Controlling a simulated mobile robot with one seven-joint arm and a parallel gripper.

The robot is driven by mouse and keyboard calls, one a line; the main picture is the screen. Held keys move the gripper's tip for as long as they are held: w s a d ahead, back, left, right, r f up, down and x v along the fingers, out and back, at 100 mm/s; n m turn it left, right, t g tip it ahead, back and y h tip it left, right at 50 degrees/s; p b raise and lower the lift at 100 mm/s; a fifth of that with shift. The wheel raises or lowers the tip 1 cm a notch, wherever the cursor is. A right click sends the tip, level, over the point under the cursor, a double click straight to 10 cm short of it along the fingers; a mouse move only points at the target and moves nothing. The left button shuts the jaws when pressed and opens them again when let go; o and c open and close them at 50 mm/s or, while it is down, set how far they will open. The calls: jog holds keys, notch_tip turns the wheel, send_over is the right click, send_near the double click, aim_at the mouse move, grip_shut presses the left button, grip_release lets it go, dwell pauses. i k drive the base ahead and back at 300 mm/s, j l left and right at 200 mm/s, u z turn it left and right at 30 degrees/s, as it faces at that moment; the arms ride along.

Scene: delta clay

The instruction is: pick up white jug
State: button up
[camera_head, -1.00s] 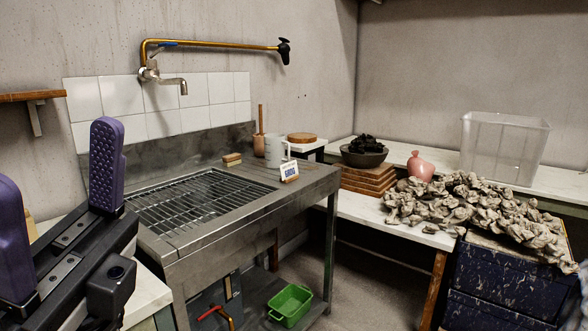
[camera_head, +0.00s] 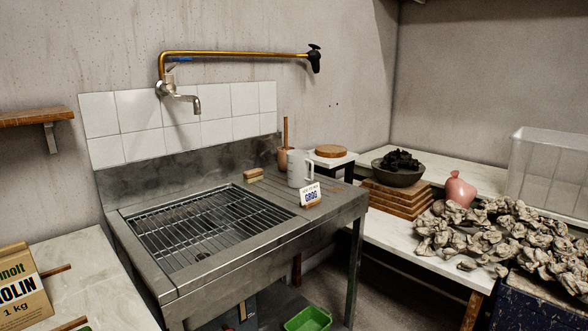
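The white jug (camera_head: 298,167) stands upright on the right end of the metal sink unit's top. A small sign reading GROG (camera_head: 310,195) stands in front of it and hides its lower right part. A pinkish-brown pot with a stick in it (camera_head: 283,157) stands just behind and left of the jug. My gripper is out of the frame now.
The steel sink (camera_head: 207,230) with a grate fills the middle. A tap (camera_head: 180,95) reaches over its back. A kaolin bag (camera_head: 20,290) is on the left table (camera_head: 85,265). Wooden boards (camera_head: 396,198) and a dark bowl (camera_head: 398,175) stand right of the jug.

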aim_at(298, 160)
jog(key=i+l+u, duration=0.1)
jog(key=i+l, duration=0.15)
jog(key=i+l+u, duration=0.1)
jog(key=l, duration=0.25)
jog(key=i+l+u, duration=0.1)
jog(key=i+l, duration=0.2)
jog(key=i+l+u, duration=0.1)
jog(key=l, duration=0.25)
jog(key=i+l+u, duration=0.1)
jog(key=i+l, duration=0.2)
jog(key=i+l+u, duration=0.1)
jog(key=l, duration=0.3)
jog(key=i+l+u, duration=0.1)
jog(key=i+l, duration=0.15)
jog(key=l, duration=0.15)
jog(key=i+l+u, duration=0.1)
jog(key=l, duration=0.3)
jog(key=i, duration=0.55)
